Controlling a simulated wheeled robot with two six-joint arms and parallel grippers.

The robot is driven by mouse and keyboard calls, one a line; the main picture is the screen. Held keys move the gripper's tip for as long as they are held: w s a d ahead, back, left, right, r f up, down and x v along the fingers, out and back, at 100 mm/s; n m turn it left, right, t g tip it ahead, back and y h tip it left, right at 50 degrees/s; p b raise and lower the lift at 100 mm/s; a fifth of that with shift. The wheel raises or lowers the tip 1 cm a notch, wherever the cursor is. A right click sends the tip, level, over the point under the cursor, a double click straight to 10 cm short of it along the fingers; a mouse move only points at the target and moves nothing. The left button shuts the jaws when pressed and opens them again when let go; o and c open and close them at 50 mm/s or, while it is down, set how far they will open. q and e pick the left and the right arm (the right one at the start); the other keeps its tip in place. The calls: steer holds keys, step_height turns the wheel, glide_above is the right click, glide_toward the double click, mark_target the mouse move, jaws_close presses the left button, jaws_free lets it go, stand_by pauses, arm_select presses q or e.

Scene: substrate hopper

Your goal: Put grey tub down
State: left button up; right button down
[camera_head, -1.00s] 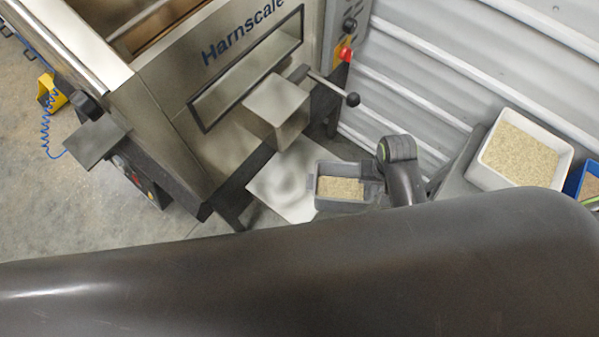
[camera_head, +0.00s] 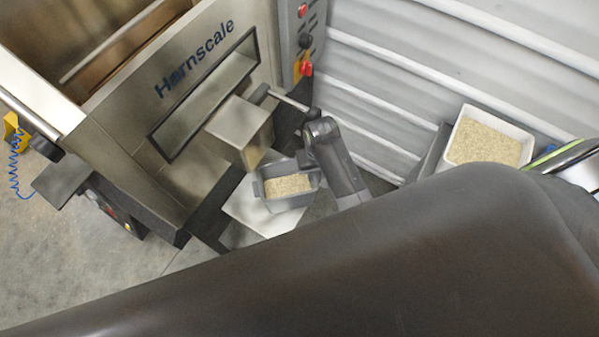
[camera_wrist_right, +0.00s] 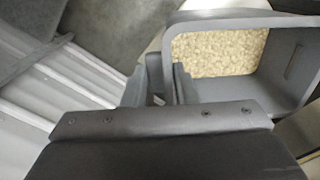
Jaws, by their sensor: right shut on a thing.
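The grey tub (camera_head: 285,198) holds pale tan granules and shows below the machine's square metal spout. It overlaps the pale metal plate (camera_head: 262,216) in the head view; I cannot tell whether it touches the plate. My right gripper (camera_head: 308,174) is shut on the tub's right side. In the right wrist view the tub (camera_wrist_right: 300,95) fills the upper right, granules inside, with my right gripper (camera_wrist_right: 160,85) at its left edge. My left gripper is not in view.
The Harnscale hopper machine (camera_head: 180,170) stands behind, its spout (camera_head: 240,125) close above the tub. A lever with a black knob (camera_head: 313,113) juts out near my right wrist. A white tray of granules (camera_head: 490,138) stands at the right by the corrugated wall (camera_head: 430,60).

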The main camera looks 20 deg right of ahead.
steer(key=w+a, duration=0.3)
steer(key=w, duration=0.1)
glide_above(300, 182)
steer(key=shift+f+b, duration=0.4)
steer(key=shift+f, duration=2.8)
steer(key=shift+w+f, duration=0.15)
steer(key=shift+f, duration=0.1)
steer(key=c, duration=1.2)
jaws_free()
steer(key=shift+o, duration=0.2)
step_height(300, 182, up, 12)
steer(key=p, duration=0.2)
